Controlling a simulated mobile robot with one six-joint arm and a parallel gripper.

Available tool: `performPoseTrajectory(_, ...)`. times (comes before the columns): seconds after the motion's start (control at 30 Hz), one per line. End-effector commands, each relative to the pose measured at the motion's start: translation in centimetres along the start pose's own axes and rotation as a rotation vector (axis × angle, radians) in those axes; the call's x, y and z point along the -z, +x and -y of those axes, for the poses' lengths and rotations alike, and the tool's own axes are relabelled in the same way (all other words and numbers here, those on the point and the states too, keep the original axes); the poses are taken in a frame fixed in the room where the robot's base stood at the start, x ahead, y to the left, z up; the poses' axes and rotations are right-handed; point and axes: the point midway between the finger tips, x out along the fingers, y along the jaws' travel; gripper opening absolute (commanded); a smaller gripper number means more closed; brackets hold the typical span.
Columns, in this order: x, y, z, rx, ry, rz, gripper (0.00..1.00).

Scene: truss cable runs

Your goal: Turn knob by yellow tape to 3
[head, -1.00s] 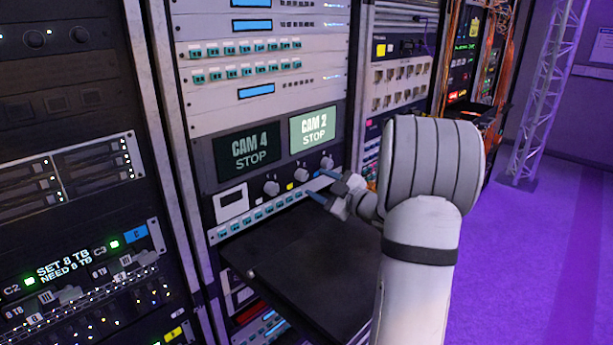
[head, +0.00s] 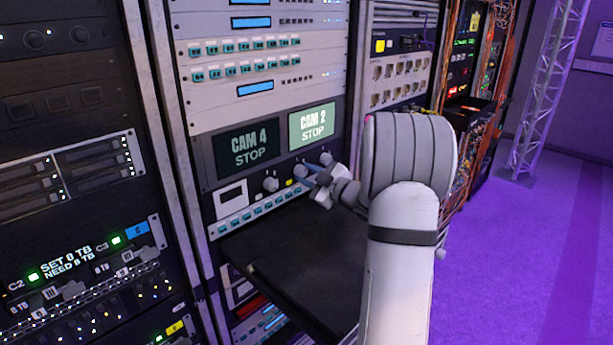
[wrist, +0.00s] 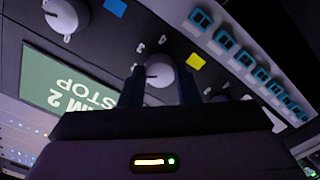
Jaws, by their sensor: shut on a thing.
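The white round knob (wrist: 160,72) by the yellow tape (wrist: 196,61) sits between my gripper's two dark fingers in the wrist view. My gripper (wrist: 160,82) is shut on this knob. Small printed marks curve around its upper left side; a dark line on its face points roughly left, but the numbers are too small to read surely. In the head view, my gripper (head: 308,174) is at the middle knob of the row, which it largely hides. The yellow tape (head: 290,182) shows just left of my fingers.
Another knob (wrist: 65,15) with blue tape (wrist: 115,7) is close by. The left knob (head: 270,184) is free. Screens reading CAM 4 STOP (head: 248,148) and CAM 2 STOP (head: 312,125) sit above. A black shelf (head: 290,250) juts out below.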

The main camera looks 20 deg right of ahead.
Motion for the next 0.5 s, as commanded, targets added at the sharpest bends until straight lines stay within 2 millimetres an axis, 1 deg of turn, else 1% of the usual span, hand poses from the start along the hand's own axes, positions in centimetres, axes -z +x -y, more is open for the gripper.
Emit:
performPoseTrajectory(0.03, -0.03, -0.01, 0.07, 0.001, 0.001, 0.0, 0.2)
performPoseTrajectory(0.2, -0.05, -0.03, 0.09, 0.002, 0.001, 0.001, 0.06)
performPoseTrajectory(0.23, 0.36, 0.16, 0.57, 0.001, 0.002, 0.002, 0.06)
performPoseTrajectory(0.5, -0.2, -0.16, 0.12, 0.002, 0.008, 0.003, 0.06)
